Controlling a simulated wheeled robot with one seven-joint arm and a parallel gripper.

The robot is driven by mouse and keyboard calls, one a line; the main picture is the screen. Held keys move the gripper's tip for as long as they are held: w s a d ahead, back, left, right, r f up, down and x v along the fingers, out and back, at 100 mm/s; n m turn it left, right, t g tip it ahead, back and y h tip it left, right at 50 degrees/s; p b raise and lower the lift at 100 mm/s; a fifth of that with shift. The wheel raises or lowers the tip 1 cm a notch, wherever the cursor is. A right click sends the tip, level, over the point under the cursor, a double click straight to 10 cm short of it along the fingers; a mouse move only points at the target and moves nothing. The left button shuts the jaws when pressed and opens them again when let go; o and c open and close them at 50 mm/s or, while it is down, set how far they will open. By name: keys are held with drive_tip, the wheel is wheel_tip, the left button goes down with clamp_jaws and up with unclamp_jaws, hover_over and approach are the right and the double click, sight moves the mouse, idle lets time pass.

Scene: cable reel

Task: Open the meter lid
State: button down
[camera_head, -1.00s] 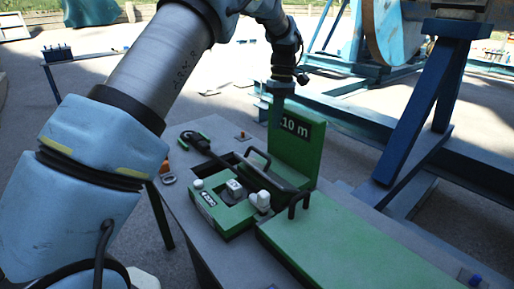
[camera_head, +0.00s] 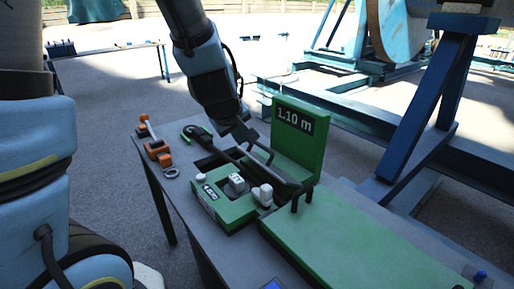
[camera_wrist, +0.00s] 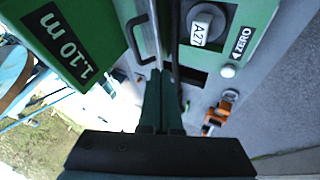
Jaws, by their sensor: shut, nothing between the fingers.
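The green cable meter (camera_head: 228,212) sits on the grey bench, with its upright panel (camera_head: 298,146) reading 1.10 m. My gripper (camera_head: 247,137) is low at the far end of the meter, close to the handle. In the wrist view my gripper's fingers (camera_wrist: 160,78) are together and empty beside the handle's end. Whether they touch it I cannot tell.
White knobs (camera_head: 236,184) stand on the meter, one marked A27 in the wrist view. A long green plate (camera_head: 355,235) extends to the right. An orange tool (camera_head: 155,147) and a ring (camera_head: 170,172) lie at the bench's left. A blue steel frame (camera_head: 430,120) stands behind right.

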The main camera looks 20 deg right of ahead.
sight(264, 148)
drive_tip(key=w+d+f, duration=0.1)
drive_tip(key=d+f, duration=0.1)
drive_tip(key=w+d+f+p, duration=0.1)
drive_tip(key=w+d+f, duration=0.1)
drive_tip(key=w+d+f+p, duration=0.1)
drive_tip(key=w+d+f, duration=0.1)
drive_tip(key=f, duration=0.1)
drive_tip(key=shift+d+f, duration=0.1)
drive_tip(key=shift+w+d+f, duration=0.2)
drive_tip(key=shift+w+d, duration=0.05)
drive_tip(key=shift+d, duration=0.25)
drive_tip(key=shift+d+r, duration=0.2)
drive_tip(key=shift+d, duration=0.05)
idle(0.4)
drive_tip(key=shift+w+d+r+p, duration=0.15)
drive_tip(key=shift+d+r+p, duration=0.2)
drive_tip(key=shift+d, duration=0.2)
drive_tip(key=shift+w+d+r+p, duration=0.2)
drive_tip(key=shift+d+p, duration=0.15)
drive_tip(key=shift+d, duration=0.15)
drive_tip(key=shift+w+d+r, duration=0.1)
drive_tip(key=shift+w+d, duration=0.1)
drive_tip(key=shift+d, duration=0.45)
drive_tip(key=shift+w+d+r, duration=0.1)
drive_tip(key=shift+w+d, duration=0.05)
drive_tip(key=shift+d, duration=0.45)
drive_tip(key=shift+f, duration=0.1)
drive_tip(key=shift+p, duration=0.3)
